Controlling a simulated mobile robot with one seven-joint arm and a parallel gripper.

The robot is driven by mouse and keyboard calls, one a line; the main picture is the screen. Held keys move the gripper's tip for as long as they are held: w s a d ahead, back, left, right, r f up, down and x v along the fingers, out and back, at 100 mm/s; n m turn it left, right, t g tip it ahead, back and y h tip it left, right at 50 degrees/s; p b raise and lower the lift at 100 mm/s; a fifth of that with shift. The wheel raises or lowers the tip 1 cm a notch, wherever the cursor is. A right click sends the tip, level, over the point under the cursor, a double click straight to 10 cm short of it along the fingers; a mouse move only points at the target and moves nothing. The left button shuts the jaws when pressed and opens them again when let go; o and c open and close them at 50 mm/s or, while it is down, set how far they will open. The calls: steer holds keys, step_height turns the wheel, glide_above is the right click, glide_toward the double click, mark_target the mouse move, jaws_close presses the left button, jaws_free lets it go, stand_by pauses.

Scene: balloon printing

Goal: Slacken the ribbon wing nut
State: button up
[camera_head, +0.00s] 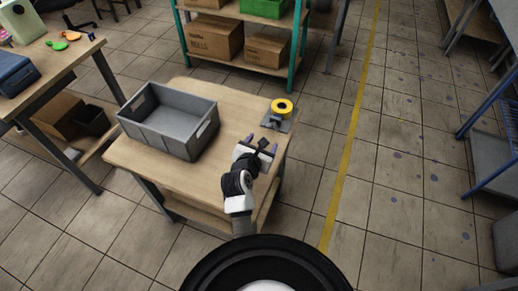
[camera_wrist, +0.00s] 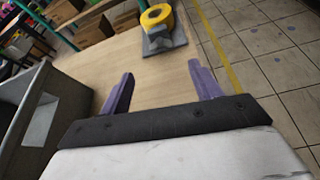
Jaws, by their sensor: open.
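A yellow ribbon roll (camera_head: 281,107) sits on a small grey holder plate (camera_head: 286,125) at the far right corner of the wooden table. In the wrist view the roll (camera_wrist: 157,17) and its grey holder (camera_wrist: 166,42) show at the top, beyond my fingertips. A dark part sits on the holder by the roll, but I cannot make out a wing nut. My gripper (camera_head: 261,146) is above the table's right side, on the near side of the holder and apart from it. In the wrist view my gripper (camera_wrist: 161,82) has its two purple fingers spread, with nothing between them.
A grey open crate (camera_head: 163,132) stands on the table (camera_head: 215,165) to the left of my gripper. A shelf with cardboard boxes (camera_head: 215,38) is behind. A table with a blue case (camera_head: 14,75) is at left.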

steer(key=shift+v, duration=1.35)
